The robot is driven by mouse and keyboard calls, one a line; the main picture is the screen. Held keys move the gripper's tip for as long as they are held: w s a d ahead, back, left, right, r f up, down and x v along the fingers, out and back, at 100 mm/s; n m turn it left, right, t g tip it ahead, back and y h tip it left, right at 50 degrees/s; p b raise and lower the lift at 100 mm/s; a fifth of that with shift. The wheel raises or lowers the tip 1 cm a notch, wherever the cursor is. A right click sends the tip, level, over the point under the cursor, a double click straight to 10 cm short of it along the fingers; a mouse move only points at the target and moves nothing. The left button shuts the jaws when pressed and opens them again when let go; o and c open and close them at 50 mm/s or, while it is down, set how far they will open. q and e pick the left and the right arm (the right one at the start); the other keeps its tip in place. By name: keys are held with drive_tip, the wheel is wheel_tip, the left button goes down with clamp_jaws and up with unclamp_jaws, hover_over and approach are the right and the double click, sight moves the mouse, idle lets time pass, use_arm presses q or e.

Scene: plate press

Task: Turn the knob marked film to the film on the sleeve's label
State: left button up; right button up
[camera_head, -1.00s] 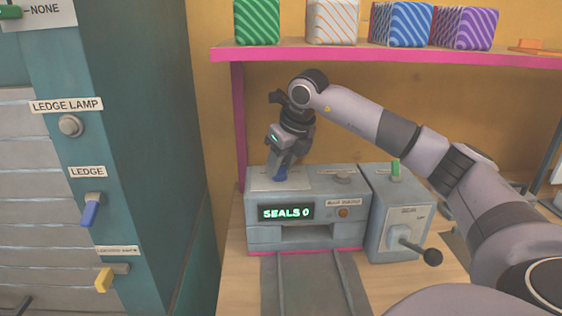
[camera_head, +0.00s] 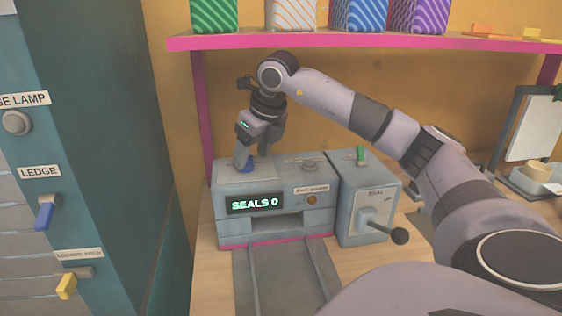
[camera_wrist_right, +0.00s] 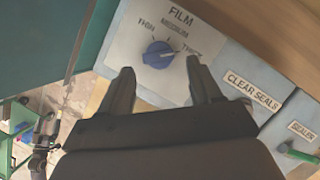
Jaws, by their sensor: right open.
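The blue film knob (camera_wrist_right: 158,54) sits on a pale plate marked FILM, with THIN, MEDIUM and THICK around it. In the head view the knob (camera_head: 246,166) is on top of the grey sealing machine (camera_head: 285,205), at its left. My right gripper (camera_wrist_right: 157,72) is open, its fingertips apart on either side of the knob's near edge; I cannot tell whether they touch it. In the head view the right gripper (camera_head: 250,156) points down over the knob. The knob's exact setting is hard to read. No sleeve label is legible. My left gripper is out of view.
The display (camera_head: 256,204) reads SEALS 0. A seal lever (camera_head: 398,236) juts from the box at right. A pink-edged shelf (camera_head: 330,42) with striped blocks is above. A teal cabinet (camera_head: 100,150) with knobs stands left. A tray (camera_head: 535,178) is far right.

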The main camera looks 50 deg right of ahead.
drive_tip(key=s+b, duration=0.2)
drive_tip(key=s, duration=0.6)
drive_tip(key=shift+s+f+b, duration=0.15)
drive_tip(key=shift+s+b, duration=0.15)
drive_tip(key=shift+b, duration=0.1)
drive_tip(key=shift+s+a, duration=0.1)
drive_tip(key=shift+s, duration=0.85)
